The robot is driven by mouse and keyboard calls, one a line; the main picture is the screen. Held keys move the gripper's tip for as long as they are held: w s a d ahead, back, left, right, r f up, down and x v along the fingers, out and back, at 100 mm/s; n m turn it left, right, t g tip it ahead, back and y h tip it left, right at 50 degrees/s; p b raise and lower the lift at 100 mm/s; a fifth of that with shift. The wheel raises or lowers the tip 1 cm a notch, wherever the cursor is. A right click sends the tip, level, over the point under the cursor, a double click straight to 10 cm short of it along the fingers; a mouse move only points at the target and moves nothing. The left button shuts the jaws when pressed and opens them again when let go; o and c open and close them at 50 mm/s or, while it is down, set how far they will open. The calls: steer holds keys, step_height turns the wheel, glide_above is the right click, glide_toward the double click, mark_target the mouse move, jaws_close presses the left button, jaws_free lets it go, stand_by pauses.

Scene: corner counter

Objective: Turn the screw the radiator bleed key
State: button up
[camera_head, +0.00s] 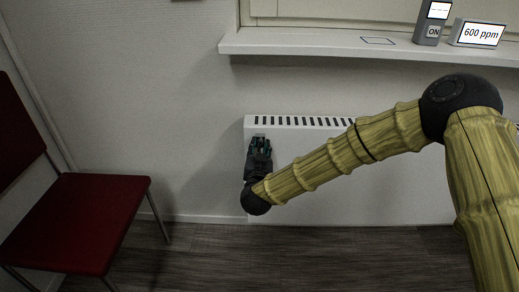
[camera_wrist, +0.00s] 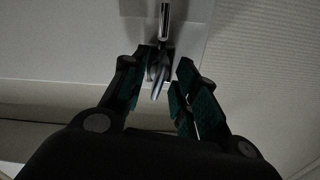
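The white radiator (camera_head: 400,185) hangs on the wall below the window sill. In the wrist view a grey metal pin (camera_wrist: 164,20) stands out at the top centre, against a pale plate. Below it is a small shiny metal piece, seemingly the bleed key (camera_wrist: 158,82), its shape partly dark and blurred. My gripper (camera_wrist: 163,62) has its green-padded fingers apart, one on each side of this piece; the left fingertip is close to it, and I cannot tell if it touches. In the head view my gripper (camera_head: 261,141) is at the radiator's left end, and the key cannot be made out there.
A red chair (camera_head: 75,222) stands at the left. The window sill (camera_head: 300,42) runs above the radiator and bears a grey device (camera_head: 431,24) marked ON and a display (camera_head: 477,33) reading 600 ppm. Floor between chair and radiator is clear.

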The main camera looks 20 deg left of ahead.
jaws_close()
steer(key=shift+r, duration=0.1)
steer(key=shift+r+m+p, duration=0.15)
steer(key=shift+m+p, duration=0.25)
steer(key=shift+p, duration=0.3)
steer(key=shift+w+m, duration=0.1)
steer(key=shift+m, duration=0.4)
jaws_free()
steer(key=shift+f, duration=0.2)
